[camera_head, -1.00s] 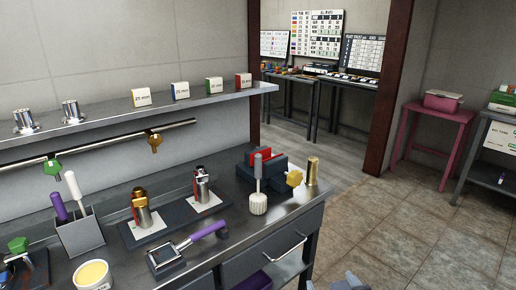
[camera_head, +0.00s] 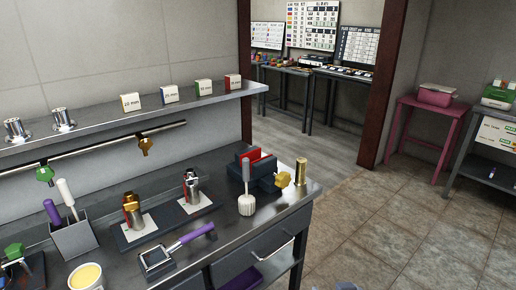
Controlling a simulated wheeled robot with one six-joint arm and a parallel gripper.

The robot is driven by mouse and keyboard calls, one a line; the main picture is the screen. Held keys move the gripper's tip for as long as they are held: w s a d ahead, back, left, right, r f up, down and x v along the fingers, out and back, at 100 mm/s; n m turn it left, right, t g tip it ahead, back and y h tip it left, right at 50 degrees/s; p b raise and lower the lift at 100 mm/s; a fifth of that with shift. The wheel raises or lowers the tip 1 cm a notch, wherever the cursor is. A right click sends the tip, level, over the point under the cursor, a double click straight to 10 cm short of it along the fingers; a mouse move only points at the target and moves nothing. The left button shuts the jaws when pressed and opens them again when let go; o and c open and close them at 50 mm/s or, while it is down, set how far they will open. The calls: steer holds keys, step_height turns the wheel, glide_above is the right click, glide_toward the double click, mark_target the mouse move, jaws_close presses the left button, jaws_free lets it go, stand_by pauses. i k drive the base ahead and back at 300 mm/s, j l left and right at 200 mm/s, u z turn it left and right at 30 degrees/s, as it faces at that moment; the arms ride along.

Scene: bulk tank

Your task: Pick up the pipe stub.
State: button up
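An upright brass cylinder (camera_head: 301,171), which looks like a pipe stub, stands at the right end of the steel workbench (camera_head: 225,225), beside the dark vise with red jaws (camera_head: 262,168). Two flanged silver fittings (camera_head: 63,119) on the shelf at the left also look like short pipe pieces, so I cannot be sure which is meant. My gripper is not recognisable in the view. Only a small grey-blue piece, perhaps part of my arm, shows at the bottom edge, well apart from the brass cylinder.
A purple-handled tool (camera_head: 180,246) lies further left. The shelf (camera_head: 120,118) overhangs the bench's back. Tiled floor (camera_head: 400,225) is open to the right, before a pink table (camera_head: 432,117).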

mark_target(301, 166)
steer(key=i+l+u, duration=0.35)
steer(key=l, duration=0.25)
steer(key=i+l+u, duration=0.4)
steer(key=l, duration=0.25)
